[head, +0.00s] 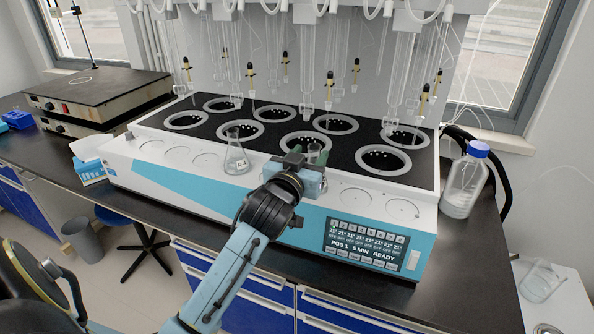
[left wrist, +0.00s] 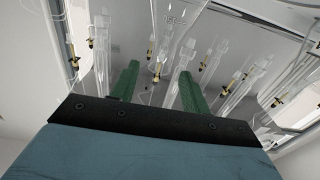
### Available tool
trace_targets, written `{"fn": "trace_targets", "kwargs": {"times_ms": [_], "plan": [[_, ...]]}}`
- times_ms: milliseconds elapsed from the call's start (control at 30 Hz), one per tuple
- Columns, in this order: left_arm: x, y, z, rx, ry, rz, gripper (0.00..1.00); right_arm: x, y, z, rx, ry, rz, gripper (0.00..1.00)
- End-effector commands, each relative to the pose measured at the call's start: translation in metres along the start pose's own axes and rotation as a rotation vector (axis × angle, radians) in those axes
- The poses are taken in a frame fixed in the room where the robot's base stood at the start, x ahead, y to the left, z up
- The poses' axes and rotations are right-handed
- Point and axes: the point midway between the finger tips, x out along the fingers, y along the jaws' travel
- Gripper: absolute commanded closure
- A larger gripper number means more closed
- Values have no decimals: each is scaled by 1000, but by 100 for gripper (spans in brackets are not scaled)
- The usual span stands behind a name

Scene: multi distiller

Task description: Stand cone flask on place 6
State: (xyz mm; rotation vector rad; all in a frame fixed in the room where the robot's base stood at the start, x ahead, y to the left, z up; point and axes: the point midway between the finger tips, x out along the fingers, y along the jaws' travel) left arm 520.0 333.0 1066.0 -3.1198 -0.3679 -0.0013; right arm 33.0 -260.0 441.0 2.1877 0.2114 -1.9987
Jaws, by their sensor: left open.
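A clear cone flask (head: 236,158) with a small dark label stands upright on the front ledge of the white and blue distiller (head: 150,170). My left gripper (head: 303,157) is open over the front ledge, to the right of this flask and apart from it. A clear glass shape (head: 315,153) shows at the gripper's fingers; I cannot tell whether it is a second flask. In the left wrist view the two green fingers (left wrist: 155,90) are spread apart, with glassware behind them. Faint circles mark places on the ledge; their numbers are not readable. My right gripper is not in view.
Ringed heater wells (head: 384,160) fill the black top, with glass tubes and yellow-black valves (head: 424,100) hanging above. A blue-capped bottle (head: 464,180) stands at the right end. Hotplates (head: 95,95) stand at the left. The ledge's right end (head: 380,203) is clear.

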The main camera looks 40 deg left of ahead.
Motion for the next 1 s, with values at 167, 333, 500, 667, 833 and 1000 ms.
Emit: {"fn": "trace_targets", "kwargs": {"times_ms": [167, 333, 500, 667, 833, 1000], "plan": [[-40, 0, 1, -1, -4, -1, 53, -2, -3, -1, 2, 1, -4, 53], [-66, 0, 1, 0, -2, -1, 53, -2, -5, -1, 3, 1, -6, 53], [-78, 0, 0, 1, -2, -2, 53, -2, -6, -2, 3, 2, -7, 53], [-80, 0, 0, 1, -1, -2, 53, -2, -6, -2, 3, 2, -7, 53], [-80, 0, 0, 1, -1, -1, 53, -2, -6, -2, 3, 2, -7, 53], [-80, 0, 0, 0, -1, -1, 53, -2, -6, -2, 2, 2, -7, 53]]}}
